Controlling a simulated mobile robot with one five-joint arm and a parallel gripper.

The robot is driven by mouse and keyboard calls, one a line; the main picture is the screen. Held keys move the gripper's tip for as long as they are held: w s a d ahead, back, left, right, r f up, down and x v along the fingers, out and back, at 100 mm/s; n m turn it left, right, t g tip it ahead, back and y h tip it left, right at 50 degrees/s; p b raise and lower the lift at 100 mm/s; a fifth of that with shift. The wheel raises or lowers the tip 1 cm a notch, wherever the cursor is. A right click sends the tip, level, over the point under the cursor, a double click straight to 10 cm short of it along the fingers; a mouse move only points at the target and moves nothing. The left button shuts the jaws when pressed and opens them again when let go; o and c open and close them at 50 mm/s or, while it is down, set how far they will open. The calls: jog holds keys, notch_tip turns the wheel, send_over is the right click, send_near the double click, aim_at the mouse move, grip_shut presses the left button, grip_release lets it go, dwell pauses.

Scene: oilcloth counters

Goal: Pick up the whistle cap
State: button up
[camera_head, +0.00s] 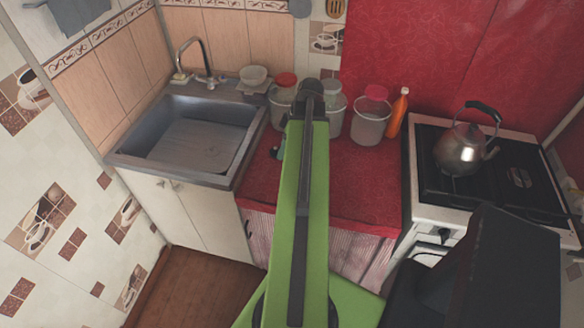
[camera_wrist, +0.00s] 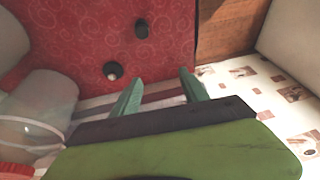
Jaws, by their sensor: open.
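Two small dark objects lie on the red oilcloth counter in the wrist view. One is a round black piece (camera_wrist: 113,71) with a pale spot, and the other is a short dark cylinder (camera_wrist: 141,28) farther up. Either could be the whistle cap; I cannot tell which. My gripper (camera_wrist: 160,90) is open, its two green fingers apart with nothing between them. The round piece lies beyond the left finger, and the cylinder lies farther off, between the fingers' directions.
Clear jars (camera_head: 370,122) and an orange bottle (camera_head: 397,113) stand along the back of the red counter (camera_head: 365,180). A sink (camera_head: 190,140) is left and a stove with a metal kettle (camera_head: 463,152) right. In the wrist view a clear jar (camera_wrist: 45,105) is close on the left.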

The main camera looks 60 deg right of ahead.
jog(key=s+d+r, duration=0.1)
jog(key=s+d, duration=0.4)
jog(key=s, duration=0.3)
jog(key=shift+n+t, duration=0.3)
jog(key=shift+t, duration=0.1)
jog(key=b+x, duration=0.3)
jog(key=x, duration=0.1)
jog(key=b+x, duration=0.3)
jog(key=b, duration=0.1)
jog(key=b+x, duration=0.3)
jog(key=x, duration=0.1)
jog(key=shift+w+d+f+b, duration=0.15)
jog(key=shift+d+f+b, duration=0.15)
jog(key=shift+f+b, duration=0.1)
jog(key=shift+w+a+f, duration=0.1)
jog(key=shift+w+a, duration=0.05)
jog(key=shift+w, duration=0.1)
jog(key=b+x, duration=0.5)
jog(key=shift+a+f, duration=0.15)
jog(key=shift+a, duration=0.1)
jog(key=shift+r, duration=0.2)
grip_shut()
